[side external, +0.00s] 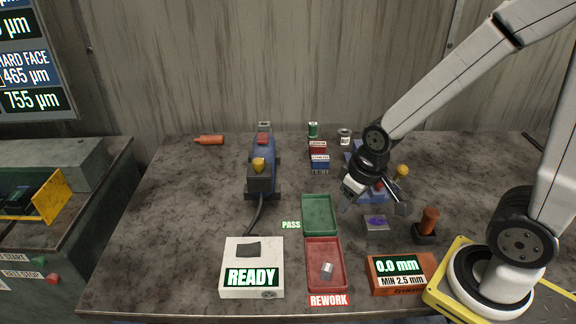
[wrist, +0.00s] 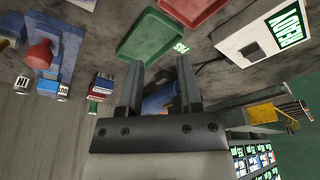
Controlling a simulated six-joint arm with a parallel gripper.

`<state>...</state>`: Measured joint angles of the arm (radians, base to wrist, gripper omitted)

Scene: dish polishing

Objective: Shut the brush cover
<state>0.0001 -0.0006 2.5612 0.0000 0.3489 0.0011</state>
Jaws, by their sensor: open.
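A yellow flap (side external: 48,193) stands tilted up on the machine at the far left; it looks like a raised cover, but I cannot tell for sure that it is the brush cover. A yellow part also shows at the right of the wrist view (wrist: 262,113). My gripper (side external: 346,203) hangs above the table beside the green tray, well to the right of the flap. In the wrist view my gripper (wrist: 160,75) has its two fingers apart with nothing held between them. No brush can be made out.
A blue machine (side external: 262,180) with a cable stands mid-table. The green PASS tray (side external: 319,230), the red REWORK tray (side external: 311,265) and the READY box (side external: 240,255) lie in front. A blue fixture (side external: 375,194) stands behind my gripper.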

